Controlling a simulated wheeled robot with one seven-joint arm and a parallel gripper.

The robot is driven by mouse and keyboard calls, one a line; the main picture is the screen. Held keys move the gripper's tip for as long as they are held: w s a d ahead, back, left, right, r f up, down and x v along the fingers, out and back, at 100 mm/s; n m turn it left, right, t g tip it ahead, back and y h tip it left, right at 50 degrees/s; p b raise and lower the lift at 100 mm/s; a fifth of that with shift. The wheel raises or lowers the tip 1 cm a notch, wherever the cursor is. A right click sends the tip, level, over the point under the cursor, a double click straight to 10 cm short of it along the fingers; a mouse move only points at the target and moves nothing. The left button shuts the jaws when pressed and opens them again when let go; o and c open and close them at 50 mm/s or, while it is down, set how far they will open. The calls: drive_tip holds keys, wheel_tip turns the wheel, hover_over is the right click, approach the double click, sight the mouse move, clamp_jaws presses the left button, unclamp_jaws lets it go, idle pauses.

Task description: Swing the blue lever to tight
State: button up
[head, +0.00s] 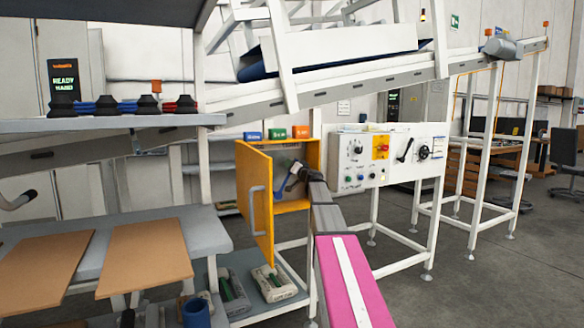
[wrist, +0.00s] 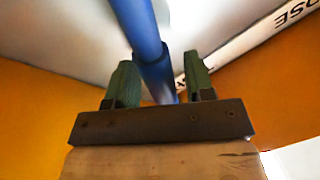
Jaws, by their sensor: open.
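The blue lever (head: 285,182) is inside an orange cabinet (head: 257,205) whose door stands open to the left in the head view. In the wrist view the blue lever (wrist: 143,40) runs from the top down between the two green fingers of my gripper (wrist: 158,85). My gripper is open, with a finger on each side of the lever. I cannot tell whether either finger touches it. In the head view my gripper (head: 297,170) is at the cabinet opening, small and partly hidden by my arm. A white label with black letters (wrist: 262,42), partly reading "OSE", lies behind the lever.
The orange door with its grey handle (head: 257,213) stands out left of my arm. Orange cabinet walls (wrist: 30,105) flank the gripper closely. A white control panel (head: 385,155) stands to the right. Bags (head: 272,283) lie on a low shelf below. Open floor (head: 480,275) lies at right.

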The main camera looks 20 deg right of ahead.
drive_tip(key=v, duration=1)
drive_tip(key=shift+s+f, duration=0.1)
drive_tip(key=shift+s, duration=0.05)
drive_tip(key=s+a+f+n+g, duration=0.1)
drive_tip(key=s+a+f+g, duration=0.4)
drive_tip(key=f, duration=0.5)
drive_tip(key=s+a+f+n+g, duration=0.1)
drive_tip(key=s+a+f+g, duration=0.1)
drive_tip(key=s+a+f, duration=0.6)
drive_tip(key=s+a+f+n+g, duration=0.1)
drive_tip(key=s+a+f+g, duration=0.3)
drive_tip(key=f, duration=0.8)
drive_tip(key=s+f+g+h, duration=0.3)
drive_tip(key=s+f+g, duration=0.1)
drive_tip(key=s+f, duration=0.4)
drive_tip(key=s+a+f+g+h, duration=0.1)
drive_tip(key=s+f+g+h, duration=0.2)
drive_tip(key=s+f, duration=0.5)
drive_tip(key=s+g, duration=0.1)
drive_tip(key=s, duration=0.3)
drive_tip(key=shift+s, duration=0.35)
drive_tip(key=shift+a, duration=0.1)
